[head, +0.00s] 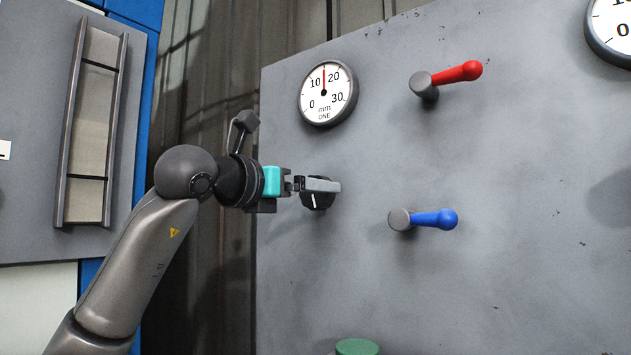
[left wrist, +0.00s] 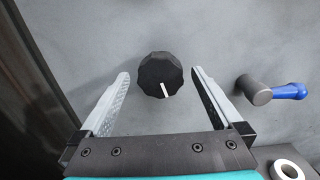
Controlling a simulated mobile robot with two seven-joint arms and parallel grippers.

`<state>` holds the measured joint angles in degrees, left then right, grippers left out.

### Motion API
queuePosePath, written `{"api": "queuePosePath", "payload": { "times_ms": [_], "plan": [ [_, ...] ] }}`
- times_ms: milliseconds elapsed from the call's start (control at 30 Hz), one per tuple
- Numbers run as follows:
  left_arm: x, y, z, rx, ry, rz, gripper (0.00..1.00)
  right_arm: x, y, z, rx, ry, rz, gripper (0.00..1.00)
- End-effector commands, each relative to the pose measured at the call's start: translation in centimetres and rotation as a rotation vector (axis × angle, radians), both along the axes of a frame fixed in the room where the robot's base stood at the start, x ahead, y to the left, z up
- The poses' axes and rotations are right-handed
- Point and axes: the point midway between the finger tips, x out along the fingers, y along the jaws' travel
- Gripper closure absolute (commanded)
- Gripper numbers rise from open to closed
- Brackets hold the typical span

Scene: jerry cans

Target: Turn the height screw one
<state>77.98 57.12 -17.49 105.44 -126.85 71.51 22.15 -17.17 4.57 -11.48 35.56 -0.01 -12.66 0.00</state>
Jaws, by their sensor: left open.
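The height screw is a black faceted knob (head: 316,200) with a white mark, on the grey panel below a round gauge (head: 327,93) labelled "mm ONE". The gauge's red needle points between 10 and 20. In the left wrist view the knob (left wrist: 161,75) sits between and a little beyond the two fingertips, its white mark pointing down and slightly right. My left gripper (head: 322,186) is open in front of the knob and partly hides it; its fingers also show apart in the left wrist view (left wrist: 161,75), with gaps on both sides of the knob. My right gripper is not in view.
A red-handled lever (head: 457,74) and a blue-handled lever (head: 435,219) stick out of the panel (head: 520,270) to the right. Another gauge (head: 612,30) is cut off at top right. A green round thing (head: 357,347) shows at the bottom edge.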

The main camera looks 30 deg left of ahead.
Motion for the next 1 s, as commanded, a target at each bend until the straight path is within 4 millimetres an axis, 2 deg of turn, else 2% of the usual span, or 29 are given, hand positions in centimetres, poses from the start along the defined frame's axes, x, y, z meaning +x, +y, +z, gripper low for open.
{"api": "queuePosePath", "payload": {
  "times_ms": [33, 200, 567, 1000],
  "plan": [
    [0.8, -0.1, 0.1, -0.001, 0.003, -0.001, 0.0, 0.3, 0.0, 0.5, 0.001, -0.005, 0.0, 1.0],
    [2.5, -0.2, 0.0, 0.0, 0.001, -0.001, 0.0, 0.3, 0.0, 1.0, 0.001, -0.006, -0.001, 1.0],
    [3.0, -0.2, -0.1, 0.001, 0.001, 0.0, 0.0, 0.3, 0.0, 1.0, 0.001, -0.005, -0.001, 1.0],
    [2.9, -0.2, 0.0, 0.001, 0.0, 0.0, 0.49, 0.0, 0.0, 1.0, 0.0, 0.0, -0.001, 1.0]
  ]
}}
